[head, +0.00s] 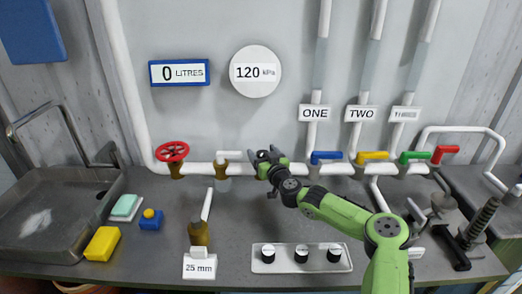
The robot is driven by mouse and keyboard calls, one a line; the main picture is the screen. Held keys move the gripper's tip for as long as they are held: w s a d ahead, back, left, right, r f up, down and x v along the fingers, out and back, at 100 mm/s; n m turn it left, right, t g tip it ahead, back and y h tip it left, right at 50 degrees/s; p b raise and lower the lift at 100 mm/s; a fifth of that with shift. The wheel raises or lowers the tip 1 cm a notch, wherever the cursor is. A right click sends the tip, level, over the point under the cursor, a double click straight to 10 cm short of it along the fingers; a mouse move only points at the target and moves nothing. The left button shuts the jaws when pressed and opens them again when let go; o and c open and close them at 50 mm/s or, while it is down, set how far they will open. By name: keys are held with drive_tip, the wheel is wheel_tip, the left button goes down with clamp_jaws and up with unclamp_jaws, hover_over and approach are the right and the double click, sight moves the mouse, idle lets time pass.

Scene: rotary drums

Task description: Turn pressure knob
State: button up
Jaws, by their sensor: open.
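A round white gauge (255,71) on the back wall reads 120 kPa. A red hand wheel (172,151) sits on a brass valve at the left end of the white horizontal pipe. A pale panel (285,266) on the bench front carries three black-and-white knobs, left (268,255), middle (301,254) and right (334,255). I cannot tell which control is the pressure knob. My gripper (267,154) is open at the pipe, in front of a brass fitting it partly hides. Contact there cannot be made out. It is right of the red wheel and above the panel.
Blue (326,156), yellow (372,155), green (417,155) and red (445,153) handles line the pipe to the right. A white-handled tap (198,232) stands left of the panel. A sink (58,232), sponges and a small blue box (151,219) lie left.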

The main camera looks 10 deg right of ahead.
drive_tip(key=shift+w+a, duration=0.2)
drive_tip(key=shift+w, duration=0.65)
drive_tip(key=c, duration=0.9)
drive_tip(key=shift+c, duration=0.2)
drive_tip(key=shift+f+n+y+b, duration=0.1)
drive_tip(key=shift+n+y+b, duration=0.2)
drive_tip(key=shift+y+b, duration=0.35)
